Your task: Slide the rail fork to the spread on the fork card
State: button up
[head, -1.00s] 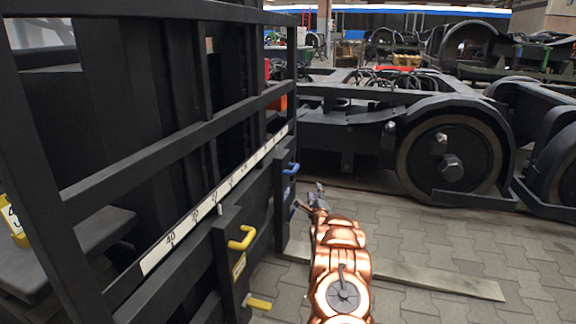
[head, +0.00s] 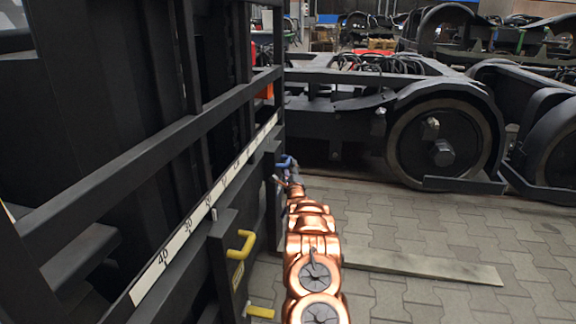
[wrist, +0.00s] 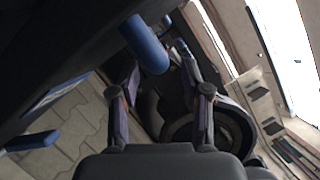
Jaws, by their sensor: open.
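A dark fork upright with a blue handle (head: 283,162) hangs on the far part of the carriage. A nearer dark fork upright (head: 222,262) has a yellow handle (head: 240,245) and a yellow tab low down. I cannot read which is the rail fork. My gripper (head: 285,180) is at the blue handle. In the wrist view my gripper (wrist: 160,62) has its fingers apart, with the blue handle (wrist: 147,45) ahead near the left fingertip; I cannot tell if they touch. The fork card is not readable now.
Black carriage bars (head: 150,160) fill the left side. A bogie with a large wheel (head: 440,145) stands at the back right. A flat plank (head: 420,265) lies on the paving, which is otherwise clear at right.

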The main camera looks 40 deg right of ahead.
aim_at(288, 162)
jog(key=shift+f+b+x, duration=0.25)
jog(key=shift+b+x, duration=0.2)
jog(key=shift+x, duration=0.65)
jog(key=shift+w+d+r+b, duration=0.15)
jog(key=shift+w+d+r, duration=0.1)
jog(key=shift+w, duration=0.15)
jog(key=shift+w+d+r+b, duration=0.15)
jog(key=shift+w+d+r, duration=0.1)
jog(key=shift+w, duration=0.1)
jog(key=shift+c, duration=0.2)
jog(key=shift+w+f, duration=0.1)
grip_shut()
